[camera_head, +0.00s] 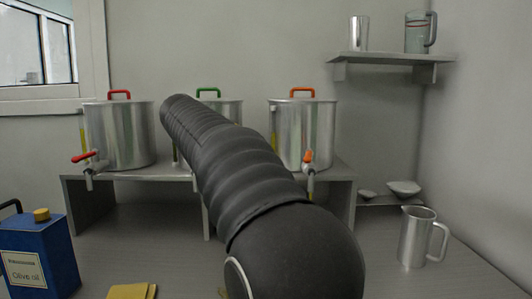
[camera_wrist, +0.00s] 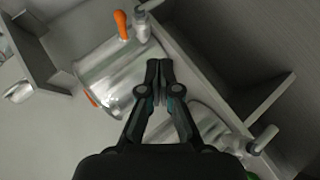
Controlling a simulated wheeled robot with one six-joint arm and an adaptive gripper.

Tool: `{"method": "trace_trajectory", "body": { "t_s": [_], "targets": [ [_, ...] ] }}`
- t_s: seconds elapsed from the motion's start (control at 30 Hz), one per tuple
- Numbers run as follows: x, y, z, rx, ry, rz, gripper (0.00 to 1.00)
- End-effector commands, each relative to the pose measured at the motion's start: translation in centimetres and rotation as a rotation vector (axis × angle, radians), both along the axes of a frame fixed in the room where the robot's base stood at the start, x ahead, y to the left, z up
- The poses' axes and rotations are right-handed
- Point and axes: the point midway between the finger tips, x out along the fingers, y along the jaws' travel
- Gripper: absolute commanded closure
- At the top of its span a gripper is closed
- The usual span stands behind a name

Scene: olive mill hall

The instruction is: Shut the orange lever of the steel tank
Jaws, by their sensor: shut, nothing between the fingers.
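The steel tank with the orange lid handle (camera_head: 291,136) stands on the right of the raised bench in the head view. Its orange lever (camera_head: 308,156) is at the tap on its lower front and looks short and upright from here. In the wrist view the tank (camera_wrist: 112,72) fills the upper left, with the orange lever (camera_wrist: 121,24) beside its pale tap (camera_wrist: 142,28). My gripper (camera_wrist: 158,71) is shut and empty, its tips over the tank's edge, below and right of the lever and apart from it. In the head view my arm hides the gripper.
A red-handled tank (camera_head: 121,137) stands left; my arm partly covers the green-handled one (camera_head: 228,111). The bench (camera_head: 335,174) carries the tanks. A steel jug (camera_head: 415,238) stands front right, a blue oil can (camera_head: 38,258) front left. A wall shelf (camera_head: 390,58) is upper right.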

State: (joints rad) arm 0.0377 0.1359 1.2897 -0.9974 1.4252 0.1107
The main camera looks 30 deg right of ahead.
Motion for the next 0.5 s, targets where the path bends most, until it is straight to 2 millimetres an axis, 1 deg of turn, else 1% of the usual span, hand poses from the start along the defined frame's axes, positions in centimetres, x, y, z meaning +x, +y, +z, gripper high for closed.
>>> {"method": "trace_trajectory", "body": {
  "t_s": [0.03, 0.1, 0.2, 0.37, 0.5],
  "targets": [
    [1.3, -0.8, 0.8, -0.040, -0.003, -0.031, 1.00],
    [2.3, -1.6, 2.0, -0.089, -0.012, -0.071, 1.00],
    [3.2, -2.3, 3.1, -0.140, -0.024, -0.113, 1.00],
    [3.7, -3.0, 3.9, -0.179, -0.031, -0.147, 1.00],
    [3.8, -4.2, 3.6, -0.184, -0.032, -0.153, 1.00]
  ]
}}
